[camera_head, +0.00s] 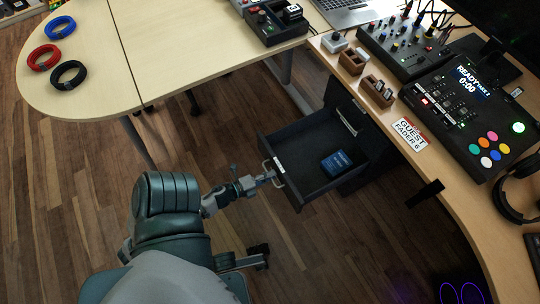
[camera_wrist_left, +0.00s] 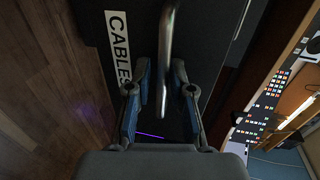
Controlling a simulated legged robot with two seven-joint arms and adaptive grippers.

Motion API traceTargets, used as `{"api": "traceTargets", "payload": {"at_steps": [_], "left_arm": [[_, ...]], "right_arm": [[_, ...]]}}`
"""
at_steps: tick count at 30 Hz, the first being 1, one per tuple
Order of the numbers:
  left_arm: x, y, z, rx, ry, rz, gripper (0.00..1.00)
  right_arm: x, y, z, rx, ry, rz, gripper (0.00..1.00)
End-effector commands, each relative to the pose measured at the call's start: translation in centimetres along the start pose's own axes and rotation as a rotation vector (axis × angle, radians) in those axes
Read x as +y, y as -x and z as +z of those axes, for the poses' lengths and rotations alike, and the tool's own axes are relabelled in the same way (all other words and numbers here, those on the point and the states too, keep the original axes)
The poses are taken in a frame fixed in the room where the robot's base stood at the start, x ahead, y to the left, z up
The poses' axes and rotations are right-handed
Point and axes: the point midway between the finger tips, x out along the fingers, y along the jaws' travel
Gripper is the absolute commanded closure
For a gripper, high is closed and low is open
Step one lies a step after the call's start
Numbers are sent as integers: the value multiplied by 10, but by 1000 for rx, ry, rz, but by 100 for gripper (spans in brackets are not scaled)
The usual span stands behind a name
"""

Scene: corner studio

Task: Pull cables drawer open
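The cables drawer (camera_head: 301,194) is pulled well out of its dark cabinet under the desk. A blue box with writing (camera_head: 337,160) lies inside it. The drawer's light metal handle (camera_head: 266,168) is on its front, beside a small white label. My left gripper (camera_head: 262,179) is at this handle. In the left wrist view, the CABLES label (camera_wrist_left: 119,50) shows on the drawer front, and the handle bar (camera_wrist_left: 166,45) runs between the fingers of my left gripper (camera_wrist_left: 162,75), which are drawn in close on both sides of it.
The desk (camera_head: 335,68) above holds a mixer (camera_head: 405,45), a control panel with coloured buttons (camera_head: 470,115) and a guest card (camera_head: 409,135). Cable coils, one of them red (camera_head: 43,57), lie on the left table (camera_head: 110,85). Wooden floor left of the drawer is free.

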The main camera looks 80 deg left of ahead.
Motion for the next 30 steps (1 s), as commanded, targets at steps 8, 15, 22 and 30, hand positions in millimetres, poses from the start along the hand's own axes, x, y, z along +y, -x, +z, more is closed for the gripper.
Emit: {"api": "traceTargets", "payload": {"at_steps": [8, 15, 22, 30], "left_arm": [[2, 56, 2, -4, 3, 6, 78], [3, 100, 4, -4, 4, 6, 78], [3, 114, 4, -4, 2, 4, 78], [3, 114, 4, -3, 2, 4, 78]], "right_arm": [[0, 0, 0, 0, 1, 1, 60], [0, 0, 1, 0, 0, 1, 60], [0, 0, 1, 0, 0, 1, 60], [0, 0, 2, -1, 0, 1, 60]]}}
